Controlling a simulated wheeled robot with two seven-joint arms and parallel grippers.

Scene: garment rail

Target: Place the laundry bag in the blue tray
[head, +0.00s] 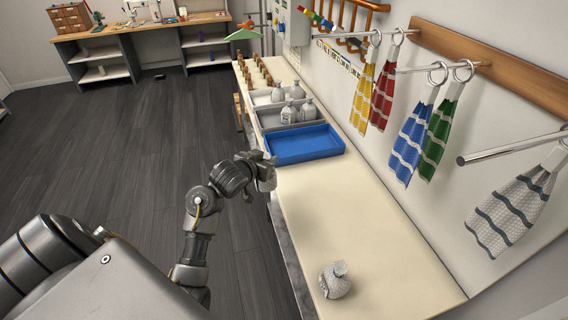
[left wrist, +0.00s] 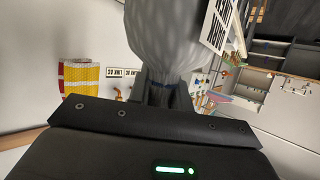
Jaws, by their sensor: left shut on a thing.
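The blue tray (head: 305,144) lies empty on the cream counter, against the grey trays behind it. My left gripper (head: 262,166) is at the counter's left edge, just in front and left of the blue tray. It is shut on a grey laundry bag (head: 267,179), which is partly hidden by the gripper in the head view. In the left wrist view the same bag (left wrist: 172,32) bulges beyond the fingers, with a white printed tag on its right side. Another grey-white bag (head: 335,281) stands on the near part of the counter. My right gripper is not in view.
Grey trays (head: 268,118) behind the blue tray hold several similar bags. Coloured striped towels (head: 409,142) hang from wall rails on the right. The counter (head: 330,200) is clear between the blue tray and the near bag.

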